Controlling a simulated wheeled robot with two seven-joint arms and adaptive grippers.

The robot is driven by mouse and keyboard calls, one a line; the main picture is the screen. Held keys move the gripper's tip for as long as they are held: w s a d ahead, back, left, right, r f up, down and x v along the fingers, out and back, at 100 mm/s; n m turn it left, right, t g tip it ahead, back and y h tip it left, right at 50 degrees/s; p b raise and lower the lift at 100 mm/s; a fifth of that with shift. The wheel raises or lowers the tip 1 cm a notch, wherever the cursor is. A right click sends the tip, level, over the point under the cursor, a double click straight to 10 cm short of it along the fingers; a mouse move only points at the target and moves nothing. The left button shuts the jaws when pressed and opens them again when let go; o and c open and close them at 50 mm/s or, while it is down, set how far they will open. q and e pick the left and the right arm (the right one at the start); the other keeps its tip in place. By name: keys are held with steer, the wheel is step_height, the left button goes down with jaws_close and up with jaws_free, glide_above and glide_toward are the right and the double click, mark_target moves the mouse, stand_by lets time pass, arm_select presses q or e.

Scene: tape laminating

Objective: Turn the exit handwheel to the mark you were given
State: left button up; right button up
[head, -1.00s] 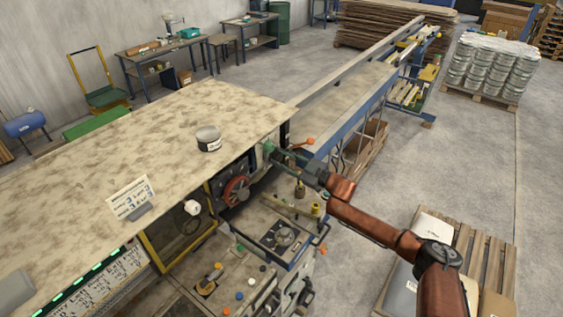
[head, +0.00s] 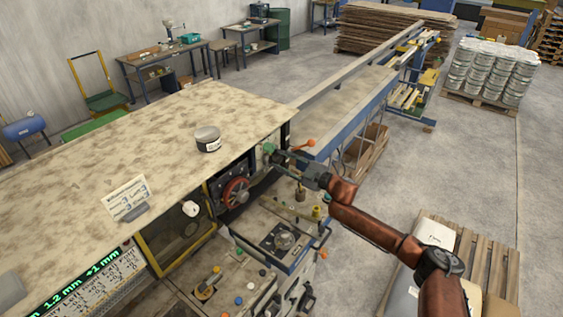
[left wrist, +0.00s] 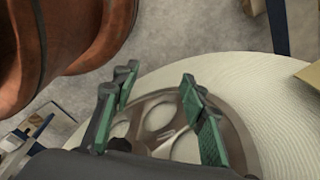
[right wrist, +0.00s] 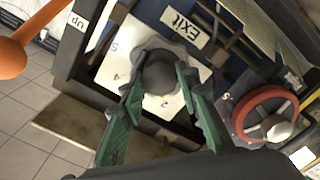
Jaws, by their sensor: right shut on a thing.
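The exit handwheel (right wrist: 160,72) is a dark lobed knob on a pale numbered plate (right wrist: 115,68), beside a label reading "Exit" (right wrist: 186,28). My right gripper (right wrist: 157,85) is shut on the handwheel, one finger on each side. In the head view, my right gripper (head: 270,152) is at the machine's far corner, below the tabletop; the handwheel is hidden there. The plate shows some numbers, but the handwheel covers part of it and I cannot read a pointer. My left gripper (left wrist: 158,92) is open over a grey spoked disc (left wrist: 165,120), with nothing between its fingers.
A red wheel (right wrist: 268,115) is right of the exit plate. An orange ball-ended lever (right wrist: 12,58) is at the left. A tin (head: 208,139) and a card (head: 127,199) stand on the tabletop (head: 95,140). A green display (head: 75,284) is on the machine's front.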

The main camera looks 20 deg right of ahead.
steer(key=o, duration=1.1)
steer(key=shift+o, duration=0.2)
steer(key=v, duration=1.2)
